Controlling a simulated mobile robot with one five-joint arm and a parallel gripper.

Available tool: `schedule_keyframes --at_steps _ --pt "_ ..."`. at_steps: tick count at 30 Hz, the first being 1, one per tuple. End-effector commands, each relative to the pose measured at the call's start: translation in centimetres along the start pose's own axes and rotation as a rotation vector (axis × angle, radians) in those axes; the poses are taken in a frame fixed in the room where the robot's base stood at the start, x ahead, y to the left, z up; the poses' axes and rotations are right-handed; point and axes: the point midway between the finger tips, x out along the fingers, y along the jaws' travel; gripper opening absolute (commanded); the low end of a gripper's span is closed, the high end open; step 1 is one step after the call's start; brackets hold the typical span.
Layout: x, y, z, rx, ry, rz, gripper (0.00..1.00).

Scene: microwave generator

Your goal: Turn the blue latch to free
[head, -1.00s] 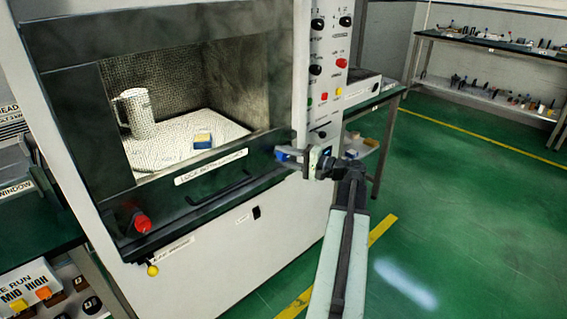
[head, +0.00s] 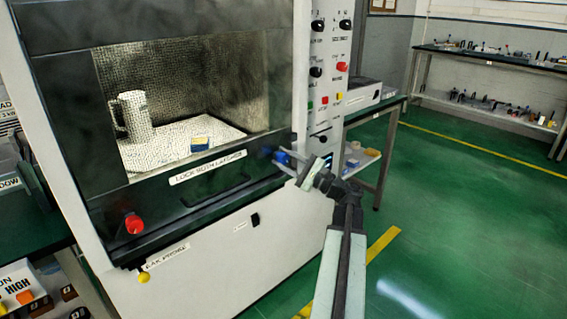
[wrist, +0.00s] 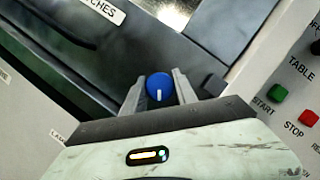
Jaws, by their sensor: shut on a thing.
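The blue latch (head: 281,157) is a round knob at the right end of the dark microwave door's lower frame. In the wrist view the blue latch (wrist: 160,82) sits between my two fingers, with a short white mark on its face. My gripper (head: 286,159) reaches it from the right and is shut on it; the gripper body looks tilted. In the wrist view my gripper (wrist: 158,90) has one finger on each side of the knob. The fingers hide part of the latch in the head view.
A red latch (head: 134,224) is at the door's lower left, above a yellow knob (head: 144,278). A door handle (head: 215,195) lies between the latches. A mug (head: 134,115) and a small blue-and-yellow box (head: 200,144) are inside. The control panel (head: 328,70) rises above my gripper.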

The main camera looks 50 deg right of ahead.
Motion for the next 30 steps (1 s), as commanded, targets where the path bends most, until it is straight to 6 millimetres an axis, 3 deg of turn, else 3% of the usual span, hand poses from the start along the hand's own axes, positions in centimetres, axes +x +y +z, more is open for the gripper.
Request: schedule_keyframes --at_steps 19,20,22,30 --pt "-0.05 -0.10 -0.10 0.046 0.002 -0.023 0.00" --pt "-0.05 -0.10 -0.10 0.046 0.002 -0.023 0.37" --pt "-0.05 -0.10 -0.10 0.046 0.002 -0.023 0.56" --pt "-0.04 -0.03 -0.05 0.046 0.001 -0.021 0.56"
